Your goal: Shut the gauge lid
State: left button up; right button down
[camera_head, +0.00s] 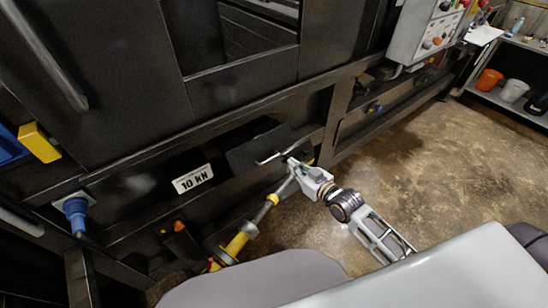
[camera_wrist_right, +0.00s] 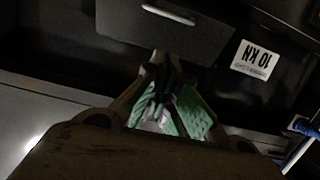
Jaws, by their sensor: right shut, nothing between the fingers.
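The gauge lid (camera_head: 252,148) is a dark flat plate with a thin silver bar handle (camera_head: 271,158), set on the black machine front right of a white "10 KN" label (camera_head: 193,179). It looks tilted out from the panel, though dark on dark makes the exact angle hard to tell. My right gripper (camera_head: 293,163) is at the lid's right side, close to the handle. In the right wrist view the lid (camera_wrist_right: 150,38) lies just beyond my fingertips (camera_wrist_right: 160,58), which are shut and empty. Contact cannot be told. My left gripper is out of view.
A yellow cylinder with a rod (camera_head: 238,243) stands below the lid, close to my right forearm. A blue plug (camera_head: 75,211) is at the left. A grey control box (camera_head: 425,32) hangs at upper right. The brown floor at right is open.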

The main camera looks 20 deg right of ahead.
jog(key=shift+w+f, duration=0.15)
send_over(274, 157)
jog(key=s, duration=0.5)
jog(key=shift+f, duration=1.1)
jog(key=shift+w+a+f+p, duration=0.2)
jog(key=shift+w+f, duration=0.35)
jog(key=shift+f, duration=0.3)
jog(key=shift+w+a+f+p, duration=0.2)
jog(key=shift+w+f, duration=0.3)
jog(key=shift+f, duration=0.35)
jog(key=shift+f, duration=0.15)
